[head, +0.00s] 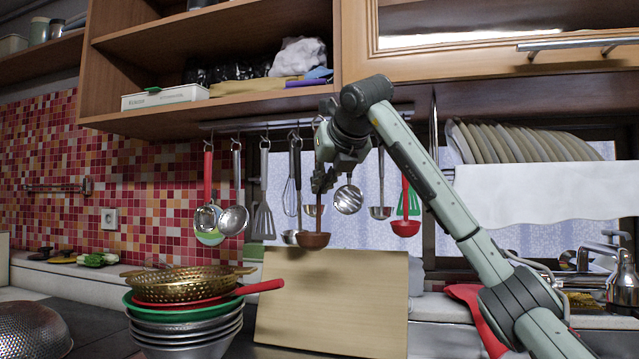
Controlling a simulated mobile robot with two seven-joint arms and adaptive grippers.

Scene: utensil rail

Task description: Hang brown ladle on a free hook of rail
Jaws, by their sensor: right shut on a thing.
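The brown ladle (313,240) hangs bowl-down from my right gripper (322,184), which is shut on its upper handle. The ladle is in front of the utensil rail (270,125), which runs under the wooden cabinet. Several utensils hang from the rail: a red-handled ladle (207,190), a steel ladle (235,215), a slotted turner (263,215), a whisk (290,195), a skimmer (348,199) and a red ladle (405,226). My gripper and arm hide part of the rail, so I cannot tell which hook there is free. My left gripper is not in view.
A wooden cutting board (335,310) leans upright below the ladle. A stack of colanders and bowls (185,320) stands to its left. A dish rack with plates (520,142) is to the right of my arm. The cabinet (215,103) overhangs the rail.

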